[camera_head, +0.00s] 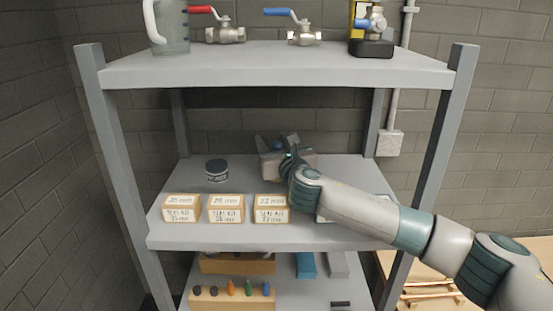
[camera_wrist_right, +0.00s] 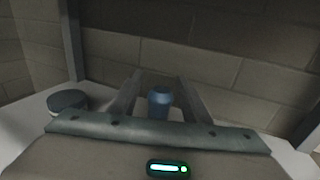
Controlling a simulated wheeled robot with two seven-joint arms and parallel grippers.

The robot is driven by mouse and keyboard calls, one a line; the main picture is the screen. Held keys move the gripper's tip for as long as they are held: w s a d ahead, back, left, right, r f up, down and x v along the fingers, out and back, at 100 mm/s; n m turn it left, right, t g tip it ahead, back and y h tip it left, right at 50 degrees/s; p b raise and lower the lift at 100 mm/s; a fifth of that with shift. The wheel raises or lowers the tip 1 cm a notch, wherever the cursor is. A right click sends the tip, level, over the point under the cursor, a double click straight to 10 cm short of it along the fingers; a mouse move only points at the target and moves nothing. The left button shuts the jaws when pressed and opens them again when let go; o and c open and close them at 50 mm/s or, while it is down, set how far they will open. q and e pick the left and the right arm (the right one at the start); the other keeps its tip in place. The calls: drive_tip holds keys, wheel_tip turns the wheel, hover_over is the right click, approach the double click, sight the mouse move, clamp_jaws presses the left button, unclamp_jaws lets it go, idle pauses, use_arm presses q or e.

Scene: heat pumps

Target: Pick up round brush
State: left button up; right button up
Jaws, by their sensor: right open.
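A small blue upright thing, likely the round brush (camera_wrist_right: 160,104), stands between the fingers of my right gripper (camera_wrist_right: 160,82) in the right wrist view. Its lower part is hidden by the gripper body. In the head view my right gripper (camera_head: 279,141) is over the back of the middle shelf, pointing towards the wall. Its fingers are open, one on each side of the blue thing, with gaps visible in the wrist view. I cannot tell how deep between the fingers it sits. My left gripper is not in view.
A dark round tin (camera_head: 216,171) stands left of the gripper on the middle shelf (camera_head: 165,236). Labelled boxes (camera_head: 227,208) line its front edge. The upper shelf (camera_head: 270,66) is above, holding valves (camera_head: 225,33) and a jug (camera_head: 168,25). Shelf posts (camera_head: 440,140) flank the arm.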

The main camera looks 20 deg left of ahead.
drive_tip(key=shift+w+a, duration=0.1)
drive_tip(key=shift+w, duration=0.1)
drive_tip(key=shift+c, duration=0.3)
clamp_jaws()
drive_tip(key=shift+s+r+b, duration=0.25)
drive_tip(key=shift+b, duration=0.6)
wheel_tip(320, 180, up, 6)
drive_tip(key=b, duration=0.3)
drive_tip(key=s+d+b, duration=0.2)
drive_tip(key=s+b, duration=0.2)
drive_tip(key=s, duration=0.5)
drive_tip(key=s+d+b, duration=0.3)
drive_tip(key=s+b, duration=0.2)
drive_tip(key=s, duration=0.5)
drive_tip(key=shift+d+r, duration=0.3)
